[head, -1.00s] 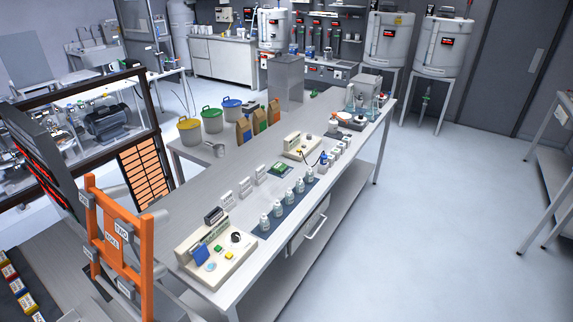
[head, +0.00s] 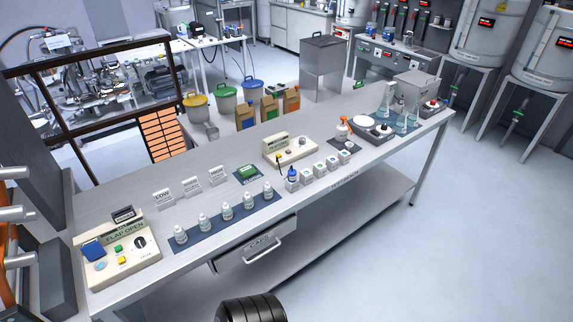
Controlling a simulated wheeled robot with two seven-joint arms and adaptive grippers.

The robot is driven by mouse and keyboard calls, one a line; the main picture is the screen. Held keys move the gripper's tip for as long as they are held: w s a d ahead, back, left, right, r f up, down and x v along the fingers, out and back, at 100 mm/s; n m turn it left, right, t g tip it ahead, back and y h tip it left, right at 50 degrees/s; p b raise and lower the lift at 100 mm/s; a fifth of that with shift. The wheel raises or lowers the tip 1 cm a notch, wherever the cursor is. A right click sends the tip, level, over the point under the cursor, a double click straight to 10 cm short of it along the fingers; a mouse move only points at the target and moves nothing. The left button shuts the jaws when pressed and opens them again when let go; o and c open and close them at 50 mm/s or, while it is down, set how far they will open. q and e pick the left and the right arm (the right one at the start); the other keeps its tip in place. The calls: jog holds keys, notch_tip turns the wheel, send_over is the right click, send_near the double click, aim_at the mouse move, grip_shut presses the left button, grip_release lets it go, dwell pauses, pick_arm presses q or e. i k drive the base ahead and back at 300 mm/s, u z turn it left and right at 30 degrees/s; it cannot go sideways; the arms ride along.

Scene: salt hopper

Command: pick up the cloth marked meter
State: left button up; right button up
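No cloth with a readable "meter" mark shows in the head view. A small blue piece (head: 93,250), which may be a folded cloth, lies on the left of the cream control box (head: 122,262) labelled "FLAP OPEN". A green item (head: 248,171) lies on a small dark mat at mid-bench; I cannot tell if it is a cloth. A cream meter-like box (head: 290,149) stands to its right. Neither gripper is in view. A black ribbed part, probably mine, shows at the bottom edge.
The long grey bench (head: 130,210) carries white sign cards (head: 190,187), several small bottles on a blue mat (head: 208,236), white jars (head: 325,166) and glassware (head: 400,115). A drawer (head: 262,245) hangs under its front edge. The floor (head: 480,240) at right is clear.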

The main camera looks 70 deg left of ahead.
aim_at(246, 171)
jog(key=i, duration=1.6)
jog(key=u, duration=3.7)
